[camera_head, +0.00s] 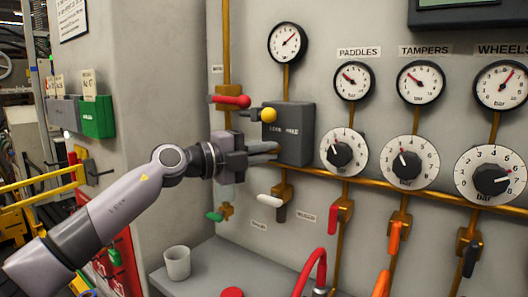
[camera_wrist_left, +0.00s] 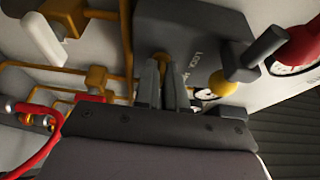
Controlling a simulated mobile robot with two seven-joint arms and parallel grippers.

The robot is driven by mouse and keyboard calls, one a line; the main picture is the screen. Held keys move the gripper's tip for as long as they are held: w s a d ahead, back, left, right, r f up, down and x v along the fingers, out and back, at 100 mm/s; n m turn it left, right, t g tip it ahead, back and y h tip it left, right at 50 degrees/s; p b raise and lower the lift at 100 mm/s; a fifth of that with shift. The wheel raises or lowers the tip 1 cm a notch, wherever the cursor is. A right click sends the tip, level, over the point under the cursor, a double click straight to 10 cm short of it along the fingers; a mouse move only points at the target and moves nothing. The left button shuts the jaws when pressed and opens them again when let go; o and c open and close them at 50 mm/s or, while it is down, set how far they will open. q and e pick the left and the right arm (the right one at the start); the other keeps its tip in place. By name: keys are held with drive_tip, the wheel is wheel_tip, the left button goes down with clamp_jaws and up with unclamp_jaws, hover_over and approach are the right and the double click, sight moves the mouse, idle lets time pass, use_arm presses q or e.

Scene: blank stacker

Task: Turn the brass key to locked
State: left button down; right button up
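The dark grey lock box (camera_head: 296,135) is mounted on the wall panel, with lettering on its front. It also shows in the left wrist view (camera_wrist_left: 200,25). My left gripper (camera_head: 272,150) reaches it from the left, its fingertips at the box's lower left. In the left wrist view the two fingers (camera_wrist_left: 165,75) are close together with a narrow gap. A small brass piece, the brass key (camera_wrist_left: 161,57), shows between their tips at the box. The fingers hide most of the key, so its turn angle cannot be read. My right gripper is not in view.
A yellow ball knob (camera_head: 268,115) and a red lever (camera_head: 232,101) are close above the gripper. A white-handled valve (camera_head: 270,200) hangs below. Dials and gauges fill the panel to the right. A cup (camera_head: 177,262) stands on the grey ledge (camera_head: 205,278).

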use_arm(q)
drive_tip(key=shift+r, duration=0.1)
drive_tip(key=m+y, duration=0.2)
drive_tip(key=m, duration=0.2)
drive_tip(key=m+y, duration=0.2)
drive_tip(key=m, duration=0.3)
drive_tip(key=m+t+y, duration=0.1)
drive_tip(key=m+y, duration=0.2)
drive_tip(key=m, duration=0.1)
drive_tip(key=shift+s+d+m+b, duration=0.3)
drive_tip(key=shift+d+b, duration=0.05)
drive_tip(key=shift+d, duration=0.05)
idle(0.6)
idle(0.5)
